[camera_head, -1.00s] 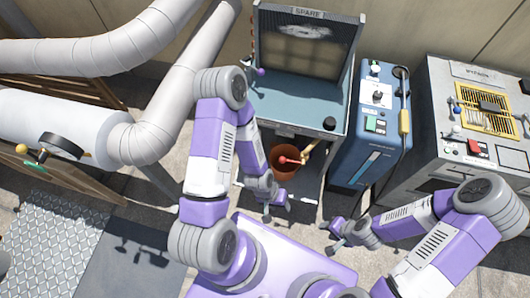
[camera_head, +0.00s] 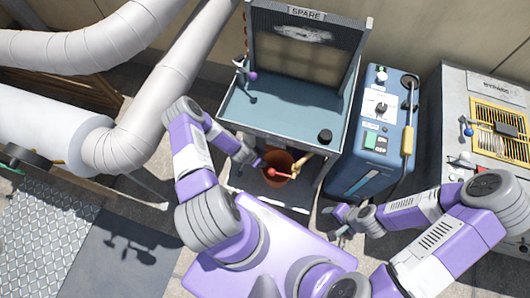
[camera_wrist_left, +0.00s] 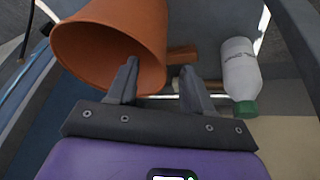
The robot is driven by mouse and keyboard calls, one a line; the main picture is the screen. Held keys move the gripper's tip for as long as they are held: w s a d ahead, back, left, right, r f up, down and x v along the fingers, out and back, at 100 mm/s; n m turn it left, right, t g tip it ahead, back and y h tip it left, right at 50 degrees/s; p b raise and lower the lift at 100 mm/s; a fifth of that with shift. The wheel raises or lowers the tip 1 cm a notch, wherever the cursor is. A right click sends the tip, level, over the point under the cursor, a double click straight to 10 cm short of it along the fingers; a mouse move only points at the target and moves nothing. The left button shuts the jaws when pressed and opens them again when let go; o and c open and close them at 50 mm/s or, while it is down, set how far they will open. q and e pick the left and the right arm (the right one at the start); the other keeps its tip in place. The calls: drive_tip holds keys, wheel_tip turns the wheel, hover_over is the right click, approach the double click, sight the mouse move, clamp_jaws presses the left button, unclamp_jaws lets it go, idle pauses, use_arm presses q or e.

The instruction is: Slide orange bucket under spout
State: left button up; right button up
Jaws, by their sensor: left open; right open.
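The orange bucket (camera_head: 281,178) stands under the spare unit in the head view, by the brass spout (camera_head: 303,164) with its red handle (camera_head: 273,171), which covers part of the bucket's mouth. My left gripper (camera_head: 257,161) is at the bucket's left side, small and partly hidden. In the left wrist view its open fingers (camera_wrist_left: 160,86) are empty. One finger overlaps the mouth of the bucket (camera_wrist_left: 88,52) and the other lies right of its rim; I cannot tell whether they touch it. My right gripper (camera_head: 341,222) is open and empty, lower right of the bucket.
The spare unit's blue basin (camera_head: 285,108) overhangs the bucket. A blue cabinet (camera_head: 378,135) and the grey bypass unit (camera_head: 455,110) stand to the right. A white bottle with a green cap (camera_wrist_left: 240,72) lies beside the bucket in the left wrist view. Thick pipes (camera_head: 150,117) fill the left.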

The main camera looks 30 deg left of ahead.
use_arm(q)
drive_tip(key=shift+s, duration=0.1)
drive_tip(key=b+x, duration=0.3)
drive_tip(key=x, duration=0.4)
drive_tip(key=shift+f, duration=0.25)
drive_tip(key=shift+c, duration=0.2)
